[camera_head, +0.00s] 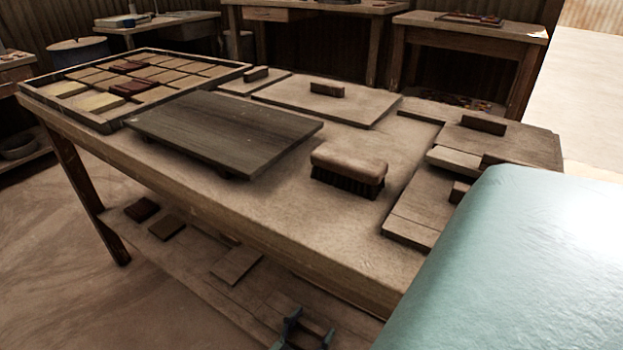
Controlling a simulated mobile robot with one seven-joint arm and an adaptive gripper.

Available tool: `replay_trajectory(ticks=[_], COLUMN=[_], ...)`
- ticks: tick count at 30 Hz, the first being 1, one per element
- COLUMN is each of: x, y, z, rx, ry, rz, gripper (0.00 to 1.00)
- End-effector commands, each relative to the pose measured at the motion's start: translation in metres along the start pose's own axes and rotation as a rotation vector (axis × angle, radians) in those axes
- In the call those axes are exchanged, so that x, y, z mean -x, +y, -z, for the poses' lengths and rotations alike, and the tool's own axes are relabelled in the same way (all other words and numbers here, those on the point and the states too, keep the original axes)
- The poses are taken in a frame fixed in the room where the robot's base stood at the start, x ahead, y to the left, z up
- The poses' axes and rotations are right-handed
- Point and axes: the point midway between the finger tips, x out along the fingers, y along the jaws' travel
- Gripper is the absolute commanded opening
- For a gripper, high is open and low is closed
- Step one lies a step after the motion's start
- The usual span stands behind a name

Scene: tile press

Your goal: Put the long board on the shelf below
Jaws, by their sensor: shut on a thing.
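My gripper (306,332) is low in the picture, in front of the table and over the lower shelf (190,262). Only the ends of its fingers show, at the bottom edge. They are shut on a narrow brown piece, apparently the long board (308,318). Most of that piece is hidden or blends with the shelf, so I cannot tell whether it rests on the shelf or is held just above it. The shelf hangs under the wooden table (270,235).
The shelf also bears two dark blocks (142,208) (167,228) and a flat square piece (236,265). On the table are a tray of tiles (113,126), a dark slab (224,130), a brush (348,170) and several handled boards (328,98). My teal body covers the right.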

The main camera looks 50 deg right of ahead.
Motion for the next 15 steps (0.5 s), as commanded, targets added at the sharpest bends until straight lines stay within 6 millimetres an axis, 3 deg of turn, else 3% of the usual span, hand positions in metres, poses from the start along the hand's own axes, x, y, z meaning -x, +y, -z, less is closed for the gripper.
replay_trajectory(ticks=[10,11,15], x=[-0.0004,-0.0002,-0.0001], y=[0.0003,0.0002,0.0002], z=[-0.0071,-0.0077,-0.0073], rx=[0.000,0.000,0.000], ry=[0.002,0.000,0.000], rz=[-0.001,-0.001,-0.001], gripper=[0.14,0.71,0.80])
